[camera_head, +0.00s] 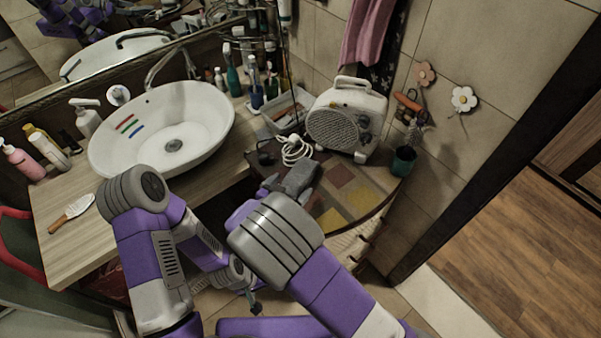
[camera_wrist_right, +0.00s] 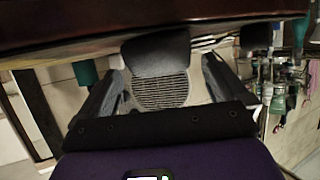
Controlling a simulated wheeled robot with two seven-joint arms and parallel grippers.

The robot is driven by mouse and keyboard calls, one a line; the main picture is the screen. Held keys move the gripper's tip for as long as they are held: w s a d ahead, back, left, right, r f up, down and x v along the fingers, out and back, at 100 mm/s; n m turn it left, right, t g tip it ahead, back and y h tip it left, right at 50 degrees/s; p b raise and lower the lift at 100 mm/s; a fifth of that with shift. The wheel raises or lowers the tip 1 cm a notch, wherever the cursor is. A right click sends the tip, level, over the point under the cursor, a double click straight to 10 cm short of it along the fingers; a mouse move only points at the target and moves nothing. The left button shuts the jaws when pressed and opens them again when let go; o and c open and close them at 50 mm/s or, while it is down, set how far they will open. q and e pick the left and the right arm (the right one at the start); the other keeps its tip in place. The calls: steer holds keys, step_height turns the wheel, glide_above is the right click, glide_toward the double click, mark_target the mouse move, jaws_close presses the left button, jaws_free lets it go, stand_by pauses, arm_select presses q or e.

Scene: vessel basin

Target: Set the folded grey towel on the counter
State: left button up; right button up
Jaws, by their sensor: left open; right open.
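The folded grey towel (camera_head: 301,177) lies on the patterned counter top (camera_head: 345,197), in front of the heater. In the right wrist view, which is upside down, the towel (camera_wrist_right: 156,52) shows as a dark grey bundle against the counter. My right gripper (camera_head: 277,186) is beside the towel at the counter's front edge. Its open fingers (camera_wrist_right: 163,70) are apart, with visible gaps to either side of the towel. My left gripper (camera_head: 254,304) is open and empty, low below the counter and partly hidden by my arms.
A cream heater (camera_head: 346,118) stands behind the towel, with a coiled white cable (camera_head: 296,150) at its left. A dark green cup (camera_head: 403,161) is at the right. The white basin (camera_head: 165,128) fills the wooden counter at the left. Bare counter lies right of the towel.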

mark_target(297, 180)
steer(key=x, duration=0.4)
steer(key=shift+w+d+f, duration=0.15)
steer(key=shift+w+f, duration=0.05)
steer(key=shift+w, duration=0.1)
steer(key=shift+c, duration=0.2)
steer(key=c, duration=1)
